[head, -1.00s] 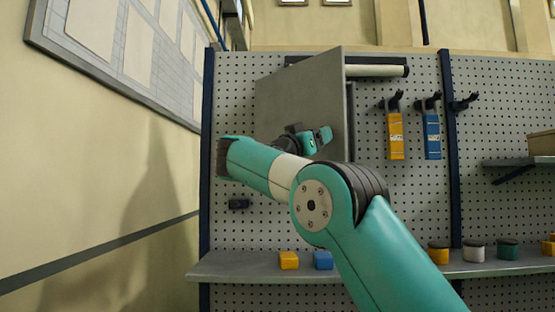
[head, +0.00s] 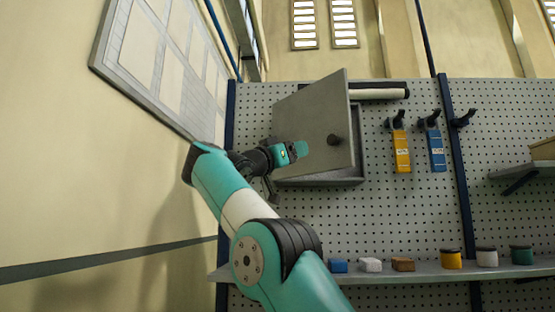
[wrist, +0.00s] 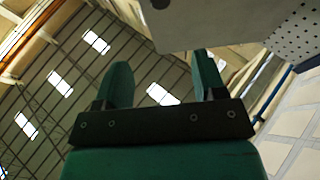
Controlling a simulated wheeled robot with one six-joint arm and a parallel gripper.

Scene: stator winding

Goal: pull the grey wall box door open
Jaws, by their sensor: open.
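The grey wall box (head: 359,168) hangs on the pegboard. Its grey door (head: 310,110) stands partly open, swung out at an angle, with the box's dark edge showing at its right and below. A dark round knob (head: 334,140) is on the door's face. My gripper (head: 298,151) is to the left of the knob, in front of the door and apart from the knob. In the wrist view, the green fingers of my gripper (wrist: 162,82) are spread with nothing between them. The pale door (wrist: 215,22) is beyond the fingertips, with part of the knob (wrist: 160,3) at the top edge.
A shelf (head: 430,273) below carries several small blocks and pots. A yellow tool (head: 401,150) and a blue tool (head: 437,151) hang right of the box. A white roll (head: 377,93) is mounted above it. A wall with a framed board (head: 160,60) stands at the left.

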